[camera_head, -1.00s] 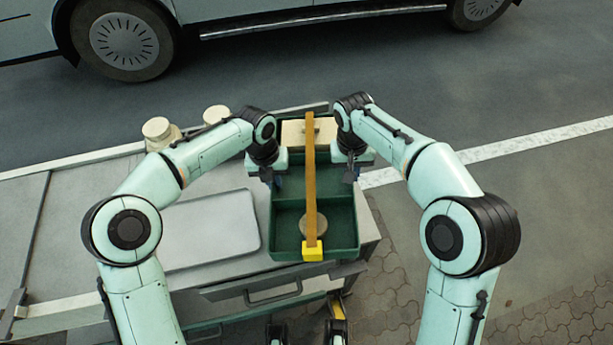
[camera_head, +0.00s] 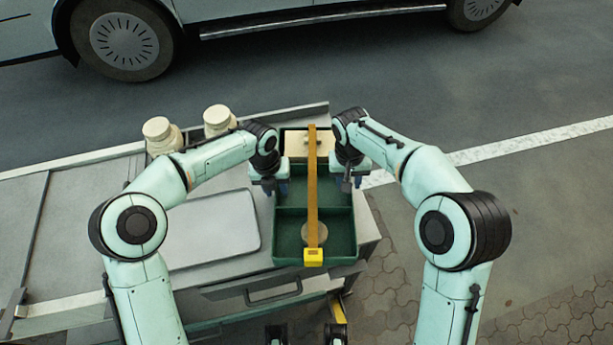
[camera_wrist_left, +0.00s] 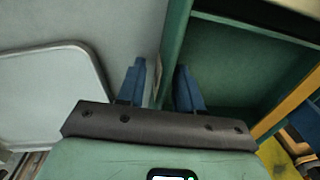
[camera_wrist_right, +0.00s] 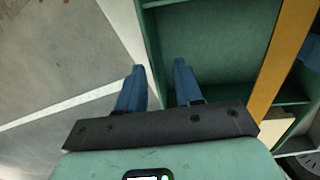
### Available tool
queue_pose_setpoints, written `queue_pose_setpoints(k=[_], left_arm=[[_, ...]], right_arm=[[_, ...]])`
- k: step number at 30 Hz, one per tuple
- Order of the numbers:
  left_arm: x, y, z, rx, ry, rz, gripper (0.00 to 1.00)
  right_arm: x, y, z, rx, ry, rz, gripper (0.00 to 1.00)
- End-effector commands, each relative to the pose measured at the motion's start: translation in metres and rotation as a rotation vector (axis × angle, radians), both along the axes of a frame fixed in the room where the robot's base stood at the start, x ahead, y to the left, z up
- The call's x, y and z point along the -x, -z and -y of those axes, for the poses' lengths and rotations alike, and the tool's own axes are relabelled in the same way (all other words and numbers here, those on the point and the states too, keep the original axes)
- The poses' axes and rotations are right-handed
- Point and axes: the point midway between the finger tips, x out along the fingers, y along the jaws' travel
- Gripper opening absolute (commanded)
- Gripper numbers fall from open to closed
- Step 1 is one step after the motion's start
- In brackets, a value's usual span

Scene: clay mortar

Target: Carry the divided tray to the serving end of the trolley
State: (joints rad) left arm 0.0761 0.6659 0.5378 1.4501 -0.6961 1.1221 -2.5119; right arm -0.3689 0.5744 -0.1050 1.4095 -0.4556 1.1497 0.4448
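The divided tray (camera_head: 275,222) is dark green and stands near the right end of the trolley (camera_head: 372,222). A divider crosses it, and an ochre bar handle (camera_head: 313,190) runs lengthwise above. It holds a pale block (camera_head: 295,143) at the far end and a round tan disc (camera_head: 314,233) at the near end. My left gripper (camera_head: 276,186) has its blue fingers on either side of the left wall; my right gripper (camera_head: 351,183) straddles the right wall. Both look open, with some space beside the wall in the wrist views (camera_wrist_left: 159,75), (camera_wrist_right: 160,75).
A pale flat mat (camera_head: 210,230) lies left of the tray. Two cream jars (camera_head: 160,133), (camera_head: 218,119) stand at the back. A yellow block (camera_head: 313,257) sits at the handle's near end. A parked vehicle (camera_head: 300,25) stands beyond.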

Motion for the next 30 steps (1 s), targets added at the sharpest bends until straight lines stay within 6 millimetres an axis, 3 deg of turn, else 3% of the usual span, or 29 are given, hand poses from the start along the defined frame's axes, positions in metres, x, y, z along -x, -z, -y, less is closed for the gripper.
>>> queue_pose_setpoints(k=[13, 24, 30], left_arm=[[-0.001, -0.008, -0.002, -0.002, -0.002, 0.003, 0.35], [-0.001, -0.082, -0.008, -0.001, -0.002, 0.005, 0.35], [-0.001, -0.111, -0.011, -0.001, -0.001, 0.003, 0.35]], right_arm=[[0.000, 0.000, 0.001, 0.002, 0.001, 0.000, 0.35], [0.000, 0.000, 0.001, 0.002, 0.001, -0.001, 0.35], [0.000, 0.000, 0.002, 0.002, 0.001, -0.001, 0.35]])
